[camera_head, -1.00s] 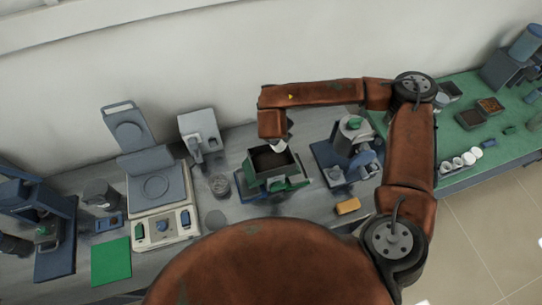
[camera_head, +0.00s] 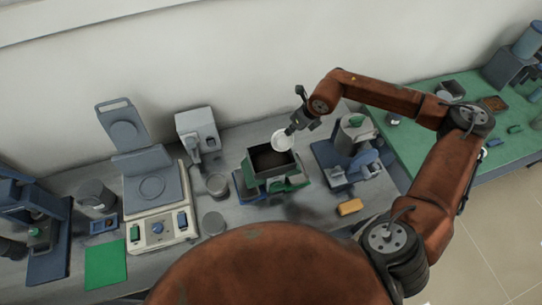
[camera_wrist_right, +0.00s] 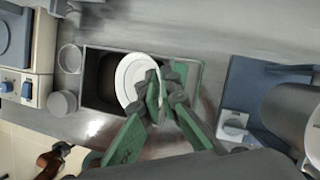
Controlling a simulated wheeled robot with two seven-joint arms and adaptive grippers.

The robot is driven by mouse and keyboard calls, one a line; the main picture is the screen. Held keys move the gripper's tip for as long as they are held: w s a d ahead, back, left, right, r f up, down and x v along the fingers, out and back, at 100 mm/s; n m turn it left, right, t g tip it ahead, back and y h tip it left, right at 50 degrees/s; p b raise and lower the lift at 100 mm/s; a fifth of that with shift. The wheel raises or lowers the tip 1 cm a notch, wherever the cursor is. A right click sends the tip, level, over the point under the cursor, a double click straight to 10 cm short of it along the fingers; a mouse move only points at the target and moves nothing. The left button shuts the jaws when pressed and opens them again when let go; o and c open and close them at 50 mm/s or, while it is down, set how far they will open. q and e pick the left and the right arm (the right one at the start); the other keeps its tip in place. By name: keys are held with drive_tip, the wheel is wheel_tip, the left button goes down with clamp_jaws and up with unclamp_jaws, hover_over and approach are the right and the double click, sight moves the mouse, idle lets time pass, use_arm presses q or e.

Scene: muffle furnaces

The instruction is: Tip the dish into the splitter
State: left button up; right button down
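The splitter (camera_head: 254,167) is a green-grey open-topped box with a dark inside, standing on the grey bench in the head view. My right gripper (camera_head: 294,128) is shut on a white round dish (camera_head: 283,140) at the splitter's far right edge. In the right wrist view the gripper (camera_wrist_right: 160,96) pinches the rim of the dish (camera_wrist_right: 133,78), which covers part of the splitter's opening (camera_wrist_right: 88,48). The dish shows its white face to the head camera and looks tilted. What it holds cannot be told. My left gripper is not in view.
A blue-based machine (camera_head: 345,150) stands close to the right of the splitter. A yellow block (camera_head: 350,207) lies in front of it. Round containers (camera_head: 217,185) and a balance (camera_head: 155,205) stand to the left. A green bench (camera_head: 430,140) extends right.

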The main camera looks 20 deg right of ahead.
drive_tip(key=shift+w, duration=0.15)
drive_tip(key=f+y+b, duration=0.1)
drive_tip(key=y, duration=0.1)
drive_tip(key=d+f+m+y+b, duration=0.1)
drive_tip(key=f+y+b, duration=0.1)
drive_tip(key=shift+w+f+g, duration=0.1)
drive_tip(key=shift+g, duration=0.2)
idle(0.3)
drive_tip(key=shift+b, duration=0.3)
